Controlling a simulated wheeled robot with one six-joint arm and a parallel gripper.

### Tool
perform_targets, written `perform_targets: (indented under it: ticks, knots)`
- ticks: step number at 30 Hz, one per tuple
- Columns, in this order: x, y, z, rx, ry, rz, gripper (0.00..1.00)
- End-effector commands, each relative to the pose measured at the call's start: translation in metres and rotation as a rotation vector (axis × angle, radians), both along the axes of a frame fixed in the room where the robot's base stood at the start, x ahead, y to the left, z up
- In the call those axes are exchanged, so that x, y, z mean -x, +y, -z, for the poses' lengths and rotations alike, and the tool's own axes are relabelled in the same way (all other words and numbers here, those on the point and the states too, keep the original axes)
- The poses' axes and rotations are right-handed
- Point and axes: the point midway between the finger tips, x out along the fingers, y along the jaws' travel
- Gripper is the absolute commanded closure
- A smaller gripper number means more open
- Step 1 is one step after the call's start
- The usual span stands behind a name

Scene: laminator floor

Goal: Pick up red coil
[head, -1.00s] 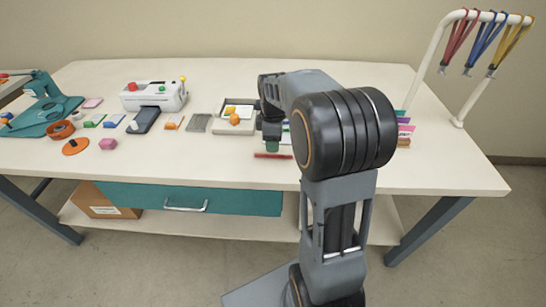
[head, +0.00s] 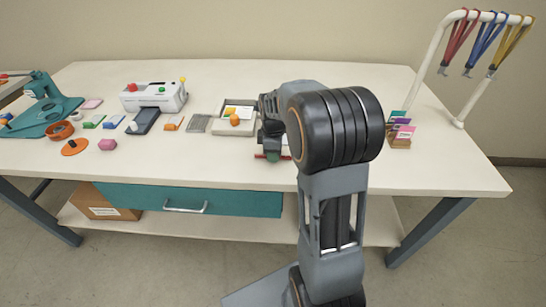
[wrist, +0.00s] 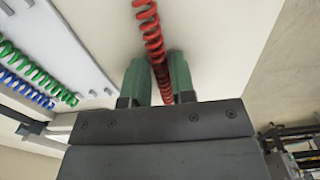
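The red coil (wrist: 150,30) is a thin spiral lying on the light table top. In the wrist view it runs from the top edge down between the two green fingertips of my gripper (wrist: 159,80). The fingers stand on either side of it, with a narrow gap visible; the gripper looks open around it. In the head view my gripper (head: 271,146) is low at the table's front part, and an end of the red coil (head: 259,156) shows beside the fingers. The coil's middle is hidden by the gripper.
A grey tray (head: 222,129) with an orange item stands left of my gripper. A card holder (head: 400,142) stands at right. The table front right is clear.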

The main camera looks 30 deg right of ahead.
Motion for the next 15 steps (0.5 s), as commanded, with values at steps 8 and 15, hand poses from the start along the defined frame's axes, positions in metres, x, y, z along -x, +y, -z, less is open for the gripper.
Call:
perform_targets:
  ticks: [8,15]
  knots:
    - [-0.0001,0.0,-0.0002,0.0,0.0,0.0,1.0]
    - [-0.0001,0.0,-0.0004,0.001,-0.001,0.0,1.0]
